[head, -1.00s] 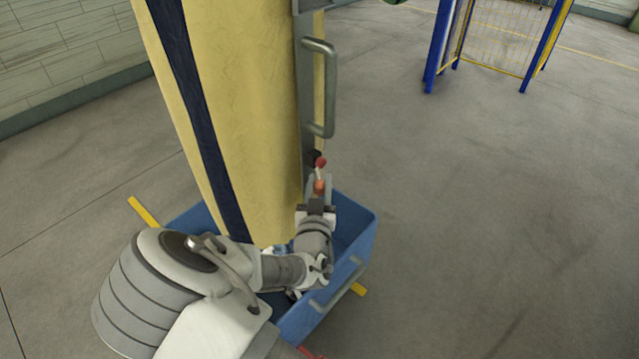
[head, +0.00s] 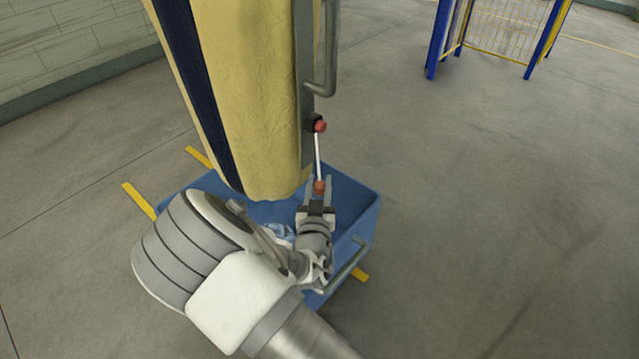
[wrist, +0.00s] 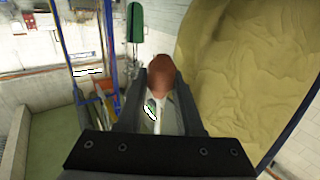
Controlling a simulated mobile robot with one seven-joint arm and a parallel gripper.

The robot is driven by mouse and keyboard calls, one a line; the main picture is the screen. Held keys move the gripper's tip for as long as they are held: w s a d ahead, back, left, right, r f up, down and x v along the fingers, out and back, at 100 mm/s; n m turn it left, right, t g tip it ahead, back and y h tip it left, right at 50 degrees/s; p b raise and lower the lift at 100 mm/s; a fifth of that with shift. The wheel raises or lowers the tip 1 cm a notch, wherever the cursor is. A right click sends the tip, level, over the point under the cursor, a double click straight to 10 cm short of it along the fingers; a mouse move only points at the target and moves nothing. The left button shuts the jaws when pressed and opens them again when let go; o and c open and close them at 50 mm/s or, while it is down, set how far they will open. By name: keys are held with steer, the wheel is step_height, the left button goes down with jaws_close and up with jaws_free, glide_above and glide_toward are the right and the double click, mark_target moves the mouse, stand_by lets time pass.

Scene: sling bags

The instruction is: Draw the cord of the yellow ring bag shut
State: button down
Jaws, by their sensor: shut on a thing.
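The yellow ring bag (head: 250,95), with a dark blue stripe, hangs upright in the head view. Its rounded lower end is above a blue bin. A thin white cord (head: 318,158) runs from a red ball (head: 320,126) beside a black fitting on the bag's right side down to an orange-brown knob (head: 319,189). My gripper (head: 320,183) is shut on this knob, below and right of the bag. In the wrist view the knob (wrist: 160,72) sits between both fingers, and the wrinkled yellow bag (wrist: 245,75) fills the right side. The bag's top is out of view.
The blue bin (head: 365,215) stands under the bag, with a grey bar handle at its near right and yellow strips on the floor around it. A grey handle (head: 329,55) stands out from the bag's right edge.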

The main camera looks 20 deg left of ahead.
steer(key=shift+s+f, duration=0.1)
steer(key=shift+f, duration=0.35)
steer(key=c, duration=0.8)
jaws_free()
steer(key=shift+o, duration=1.3)
steer(key=shift+r, duration=0.15)
steer(key=p+v, duration=0.3)
steer(key=v, duration=1.4)
steer(key=shift+s+r, duration=0.1)
